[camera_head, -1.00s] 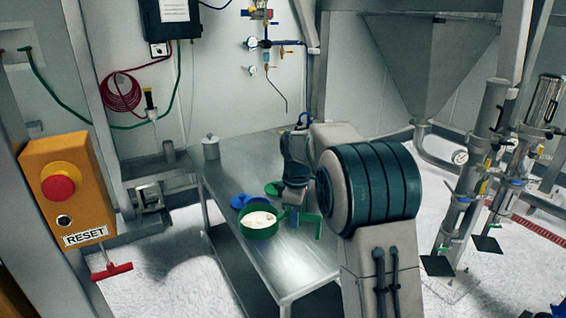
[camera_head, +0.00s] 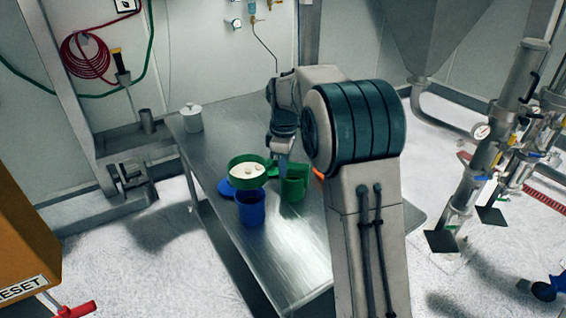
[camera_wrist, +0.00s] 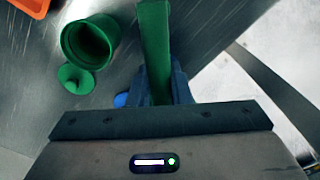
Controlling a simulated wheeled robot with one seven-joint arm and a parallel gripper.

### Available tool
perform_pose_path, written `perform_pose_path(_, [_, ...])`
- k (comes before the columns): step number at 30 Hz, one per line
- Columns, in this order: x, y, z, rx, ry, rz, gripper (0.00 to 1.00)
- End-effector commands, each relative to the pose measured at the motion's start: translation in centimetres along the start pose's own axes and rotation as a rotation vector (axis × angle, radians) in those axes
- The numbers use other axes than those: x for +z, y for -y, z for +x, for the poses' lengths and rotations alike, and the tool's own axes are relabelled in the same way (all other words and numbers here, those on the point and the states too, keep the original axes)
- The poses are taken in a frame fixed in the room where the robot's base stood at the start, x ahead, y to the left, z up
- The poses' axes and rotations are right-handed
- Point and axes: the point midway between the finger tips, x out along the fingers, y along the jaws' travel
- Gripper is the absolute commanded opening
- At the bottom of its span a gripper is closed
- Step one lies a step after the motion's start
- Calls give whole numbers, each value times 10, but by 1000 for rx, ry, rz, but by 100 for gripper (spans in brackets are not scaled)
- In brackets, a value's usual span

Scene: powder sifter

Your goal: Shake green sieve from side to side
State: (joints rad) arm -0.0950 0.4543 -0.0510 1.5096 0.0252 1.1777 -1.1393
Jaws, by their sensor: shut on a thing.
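The green sieve (camera_head: 247,183), a round pan holding white powder with a few lumps, is at the left of my gripper (camera_head: 281,163) in the head view. My gripper is shut on the sieve's green handle; in the wrist view the handle (camera_wrist: 154,35) runs up from between the blue-grey fingers (camera_wrist: 158,90). The sieve appears to be above the table; its exact height is unclear. A blue cup (camera_head: 251,210) stands in front of it, and a blue lid (camera_head: 226,189) shows partly behind the cup. The sieve's pan is out of the wrist view.
A green cup (camera_head: 294,185) stands right of the sieve; it also shows in the wrist view (camera_wrist: 90,40) beside a green lid (camera_wrist: 78,78). A white lidded jar (camera_head: 192,119) stands at the table's back left. The metal table (camera_head: 290,250) is clear in front.

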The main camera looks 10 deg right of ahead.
Motion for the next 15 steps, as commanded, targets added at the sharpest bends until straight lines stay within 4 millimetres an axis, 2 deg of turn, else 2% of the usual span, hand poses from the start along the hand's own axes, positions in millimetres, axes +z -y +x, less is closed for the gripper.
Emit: perform_pose_path(15, [-2, 1, 26, 0, 0, -3, 0])
